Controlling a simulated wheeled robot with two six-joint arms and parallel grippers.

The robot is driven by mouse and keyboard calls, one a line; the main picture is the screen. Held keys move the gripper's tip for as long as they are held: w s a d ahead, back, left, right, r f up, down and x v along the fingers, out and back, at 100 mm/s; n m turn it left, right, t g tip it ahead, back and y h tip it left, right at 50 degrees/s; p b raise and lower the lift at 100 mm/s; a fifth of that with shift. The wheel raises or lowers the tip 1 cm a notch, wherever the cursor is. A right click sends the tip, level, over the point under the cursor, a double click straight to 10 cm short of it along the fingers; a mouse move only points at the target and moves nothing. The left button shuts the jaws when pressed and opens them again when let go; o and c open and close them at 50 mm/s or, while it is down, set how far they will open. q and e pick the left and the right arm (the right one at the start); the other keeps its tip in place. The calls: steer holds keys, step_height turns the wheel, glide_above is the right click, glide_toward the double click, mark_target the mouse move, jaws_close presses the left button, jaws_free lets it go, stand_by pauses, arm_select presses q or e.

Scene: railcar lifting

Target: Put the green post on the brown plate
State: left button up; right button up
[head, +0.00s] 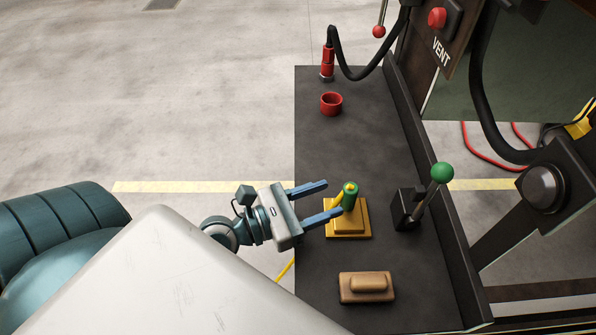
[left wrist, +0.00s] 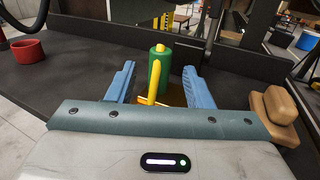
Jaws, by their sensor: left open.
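The green post (head: 349,195) with a yellow top stands upright on a stepped yellow base (head: 348,231) on the dark bench. It also shows in the left wrist view (left wrist: 154,73), centred between two blue fingers, with a yellow bar in front of it. My left gripper (head: 335,197) is open, its blue fingers pointing right at the post; whether they reach around it I cannot tell. The near finger hides part of the post's foot. The brown plate (head: 349,296), with a raised rounded block on it, lies on the bench nearer me; it shows at the right in the left wrist view (left wrist: 275,118). My right gripper is not in view.
A black lever box (head: 404,210) with a green ball knob (head: 442,173) stands right of the post. A red cup (head: 331,104) and a red cable plug (head: 328,62) are at the bench's far end. A raised edge runs along the right.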

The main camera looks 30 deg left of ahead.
arm_select(q)
steer(key=v, duration=0.3)
steer(key=shift+s+a+r+p, duration=0.1)
steer(key=shift+s+a+p, duration=0.05)
steer(key=shift+s+p, duration=0.2)
steer(key=shift+s+a, duration=0.25)
steer(key=shift+s, duration=0.05)
stand_by(0.9)
